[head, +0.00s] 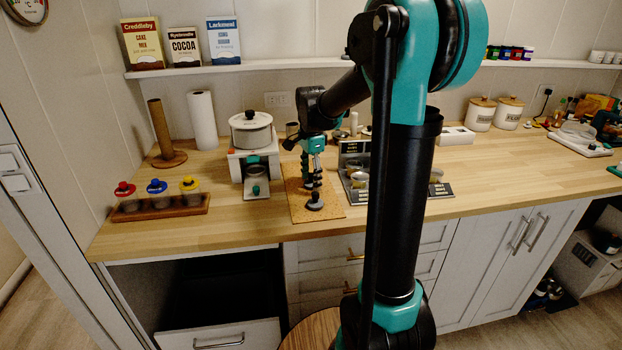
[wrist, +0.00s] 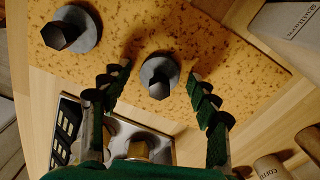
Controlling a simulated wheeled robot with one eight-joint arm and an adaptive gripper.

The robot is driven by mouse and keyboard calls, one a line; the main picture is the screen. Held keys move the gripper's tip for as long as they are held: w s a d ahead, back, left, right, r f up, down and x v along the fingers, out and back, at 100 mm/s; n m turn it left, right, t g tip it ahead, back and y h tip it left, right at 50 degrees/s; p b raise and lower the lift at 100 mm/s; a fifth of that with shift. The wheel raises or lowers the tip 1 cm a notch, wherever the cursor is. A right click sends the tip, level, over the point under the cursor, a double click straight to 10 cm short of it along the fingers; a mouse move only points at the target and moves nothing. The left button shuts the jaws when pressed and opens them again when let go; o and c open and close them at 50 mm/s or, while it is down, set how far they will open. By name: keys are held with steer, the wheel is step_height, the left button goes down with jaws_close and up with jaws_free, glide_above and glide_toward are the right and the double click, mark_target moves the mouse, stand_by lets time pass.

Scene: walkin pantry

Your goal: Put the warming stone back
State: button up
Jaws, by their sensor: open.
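Two grey discs with dark faceted knobs sit on a speckled cork-coloured mat (head: 328,211); I cannot tell which is the warming stone. The front disc (head: 315,202) stands clear of my gripper (head: 312,180) near the mat's front edge; it also shows upper left in the wrist view (wrist: 71,29). The other disc (wrist: 159,77) lies between and just beyond my open fingertips in the wrist view. It is mostly hidden by my fingers in the head view. My gripper (wrist: 161,92) points down over the mat and holds nothing.
A dark labelled stand (head: 352,160) with metal cups is close on the mat's right. A white appliance with a pot (head: 251,135) stands left of the mat. A wooden rack with coloured-lid jars (head: 160,205) is further left. An open drawer (head: 220,335) juts out below.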

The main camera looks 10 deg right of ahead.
mark_target(311, 174)
step_height(311, 174, up, 12)
stand_by(0.5)
